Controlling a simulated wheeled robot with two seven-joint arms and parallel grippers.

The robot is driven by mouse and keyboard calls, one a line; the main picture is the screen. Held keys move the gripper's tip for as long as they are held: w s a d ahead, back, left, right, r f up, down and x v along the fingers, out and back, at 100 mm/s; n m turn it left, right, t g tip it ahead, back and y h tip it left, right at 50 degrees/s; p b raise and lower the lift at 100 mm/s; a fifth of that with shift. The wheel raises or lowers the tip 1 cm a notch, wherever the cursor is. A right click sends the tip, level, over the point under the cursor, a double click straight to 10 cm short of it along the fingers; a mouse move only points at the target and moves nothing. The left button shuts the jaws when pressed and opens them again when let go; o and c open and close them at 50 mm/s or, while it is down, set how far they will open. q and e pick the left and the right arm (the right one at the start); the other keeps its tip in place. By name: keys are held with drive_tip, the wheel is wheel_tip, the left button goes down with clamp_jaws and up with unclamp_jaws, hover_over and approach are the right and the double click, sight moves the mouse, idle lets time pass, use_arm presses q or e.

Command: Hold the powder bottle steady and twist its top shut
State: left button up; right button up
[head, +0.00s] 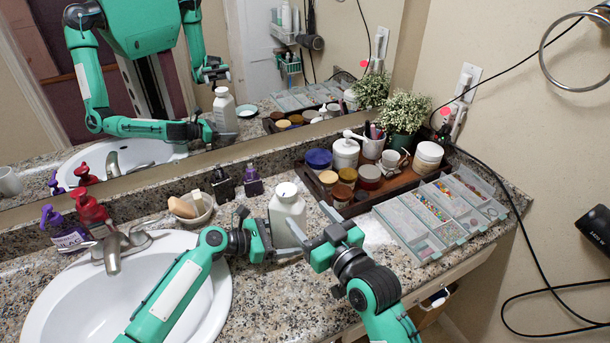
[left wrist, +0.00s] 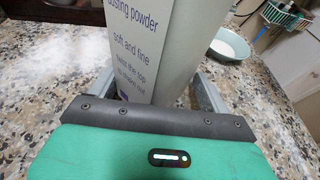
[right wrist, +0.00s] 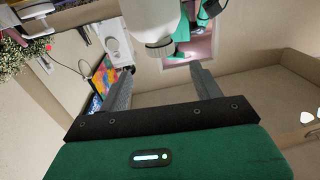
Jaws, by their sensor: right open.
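The powder bottle (head: 288,215) is white and stands upright on the granite counter, right of the sink. Its label shows in the left wrist view (left wrist: 160,45). My left gripper (head: 277,247) is around the lower body, a finger against each side. My right gripper (head: 310,230) is open and empty, just right of the bottle, with its fingers pointing toward it. In the right wrist view the bottle appears inverted, and its ribbed top (right wrist: 160,48) lies beyond the parted fingers. I cannot tell how far the top is turned.
A wooden tray (head: 375,200) of jars and a clear bead case (head: 425,250) are close on the right. The sink (head: 75,300), pump bottles (head: 90,212) and a soap dish (head: 205,210) are on the left. Two small dark bottles (head: 252,182) stand behind, before the mirror.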

use_arm(q)
drive_tip(key=o, duration=0.3)
